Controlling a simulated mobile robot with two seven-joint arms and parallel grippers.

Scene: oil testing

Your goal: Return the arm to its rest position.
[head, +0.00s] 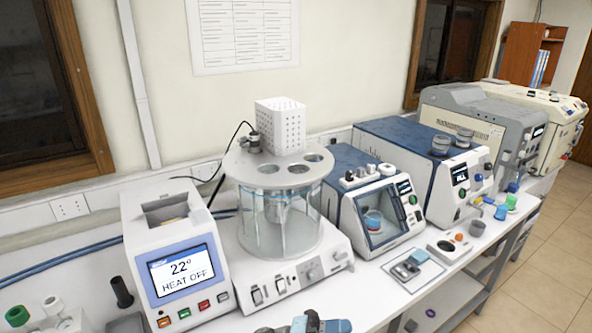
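No gripper of mine can be made out in the head view, and no arm is seen reaching over the bench. A grey and blue object (312,323) is cut off by the bottom edge of the picture; I cannot tell whether it is part of one of my arms. The long white bench (385,308) carries a row of test machines. A white unit (178,250) at the left has a screen reading 22° and HEAT OFF. Beside it is a round clear glass bath (275,222) with a holed lid and a white perforated box on top.
Blue-topped testers (372,200) and (430,165) and a grey machine (480,130) run back along the wall. Small coloured pieces (501,212) and a grey cup (477,228) lie near the bench's right edge. A small tray (413,270) lies in front. Open floor (555,270) is at right.

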